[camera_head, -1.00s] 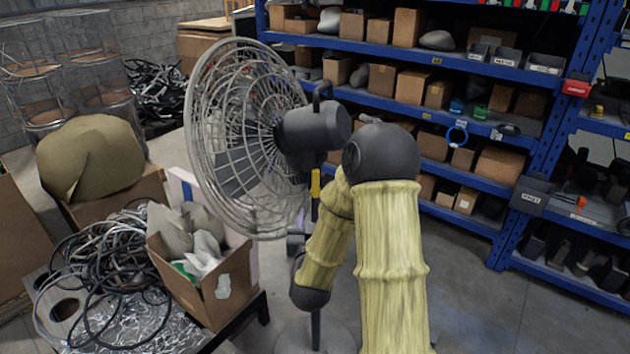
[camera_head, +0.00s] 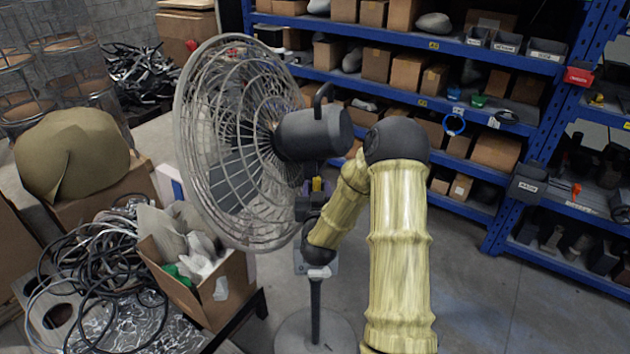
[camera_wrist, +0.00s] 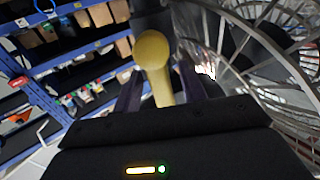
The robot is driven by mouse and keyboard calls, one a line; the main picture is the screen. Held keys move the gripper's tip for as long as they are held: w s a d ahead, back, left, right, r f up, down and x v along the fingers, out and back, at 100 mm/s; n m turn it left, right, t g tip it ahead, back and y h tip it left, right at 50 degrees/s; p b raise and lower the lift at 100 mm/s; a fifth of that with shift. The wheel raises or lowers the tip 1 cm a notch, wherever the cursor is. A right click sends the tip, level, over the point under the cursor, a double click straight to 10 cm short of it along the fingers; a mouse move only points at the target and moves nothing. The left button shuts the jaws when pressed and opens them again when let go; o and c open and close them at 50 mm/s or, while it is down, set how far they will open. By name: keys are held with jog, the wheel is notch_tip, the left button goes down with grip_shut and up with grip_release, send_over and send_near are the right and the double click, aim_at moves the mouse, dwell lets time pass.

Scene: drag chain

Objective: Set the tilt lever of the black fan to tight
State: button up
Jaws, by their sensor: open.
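The black fan (camera_head: 312,133) stands on a pole with its round wire cage facing left. Its yellow tilt lever (camera_head: 317,184) shows below the motor housing, partly hidden by my gripper in the head view. In the wrist view the lever (camera_wrist: 153,62) is a yellow rod with a rounded end, lying between my two dark fingers. My gripper (camera_wrist: 160,88) is open around it, with a gap visible on at least the right side. Whether a finger touches the lever I cannot tell. In the head view my gripper (camera_head: 310,203) is just under the motor.
The fan's wire cage (camera_wrist: 235,75) is close on the right in the wrist view. A cardboard box (camera_head: 222,290) and coiled cables (camera_head: 95,260) are on a low table at left. Blue shelving (camera_head: 460,105) stands behind. Open floor (camera_head: 490,300) lies at right.

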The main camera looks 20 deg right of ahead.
jog(key=shift+w, duration=0.15)
jog(key=shift+c, duration=0.2)
jog(key=shift+r, duration=0.1)
grip_shut()
jog(key=shift+a, duration=0.15)
